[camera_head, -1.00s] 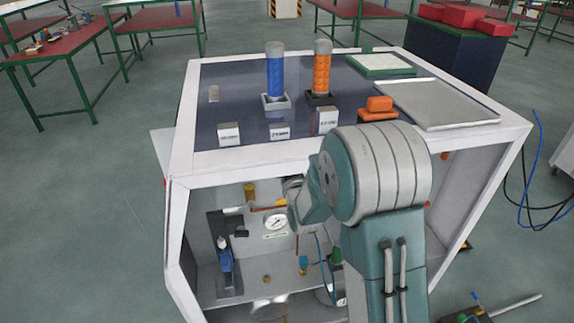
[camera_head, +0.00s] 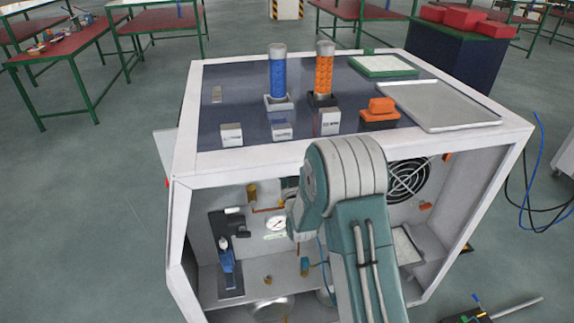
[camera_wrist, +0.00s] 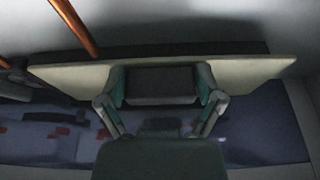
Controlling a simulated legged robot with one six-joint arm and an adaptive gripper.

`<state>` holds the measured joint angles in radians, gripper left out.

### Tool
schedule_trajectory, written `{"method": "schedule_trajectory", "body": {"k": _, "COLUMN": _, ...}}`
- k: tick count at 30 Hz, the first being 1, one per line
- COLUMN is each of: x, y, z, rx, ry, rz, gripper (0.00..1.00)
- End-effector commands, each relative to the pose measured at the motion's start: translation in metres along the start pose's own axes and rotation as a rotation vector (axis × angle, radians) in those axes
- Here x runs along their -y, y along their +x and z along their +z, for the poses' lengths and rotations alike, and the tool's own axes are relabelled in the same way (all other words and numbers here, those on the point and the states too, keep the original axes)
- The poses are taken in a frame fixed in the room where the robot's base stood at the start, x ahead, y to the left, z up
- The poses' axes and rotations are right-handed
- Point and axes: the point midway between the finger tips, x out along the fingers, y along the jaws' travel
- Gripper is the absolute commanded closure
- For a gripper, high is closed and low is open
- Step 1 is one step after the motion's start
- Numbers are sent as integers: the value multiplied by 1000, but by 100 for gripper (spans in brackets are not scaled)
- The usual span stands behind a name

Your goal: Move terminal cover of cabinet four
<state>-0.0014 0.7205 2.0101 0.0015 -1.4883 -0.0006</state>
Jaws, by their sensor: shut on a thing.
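In the wrist view my gripper (camera_wrist: 161,76) is shut on a dark block at the middle of a wide, pale cream panel. I take this panel to be the terminal cover (camera_wrist: 72,77); its ends reach out past both fingers. In the head view my arm stands in front of the open white-framed cabinet (camera_head: 185,210) and hides my gripper and the cover. I cannot see a number on the cabinet.
A blue column (camera_head: 279,75), an orange column (camera_head: 325,72) and a metal tray (camera_head: 440,106) stand on top. A copper pipe (camera_wrist: 75,27) shows in the wrist view.

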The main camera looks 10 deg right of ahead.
Motion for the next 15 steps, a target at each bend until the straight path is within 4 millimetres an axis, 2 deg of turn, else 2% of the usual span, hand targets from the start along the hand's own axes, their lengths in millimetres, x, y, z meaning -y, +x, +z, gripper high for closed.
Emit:
{"method": "schedule_trajectory", "body": {"k": 8, "x": 1, "y": 1, "z": 1, "rx": -2, "ry": 0, "rz": -3, "gripper": 76}}
{"method": "schedule_trajectory", "body": {"k": 9, "x": 1, "y": 1, "z": 1, "rx": -1, "ry": 0, "rz": -3, "gripper": 10}}
{"method": "schedule_trajectory", "body": {"k": 10, "x": 1, "y": 1, "z": 1, "rx": -1, "ry": 0, "rz": -3, "gripper": 0}}
{"method": "schedule_trajectory", "body": {"k": 15, "x": 1, "y": 1, "z": 0, "rx": -1, "ry": 0, "rz": -2, "gripper": 0}}
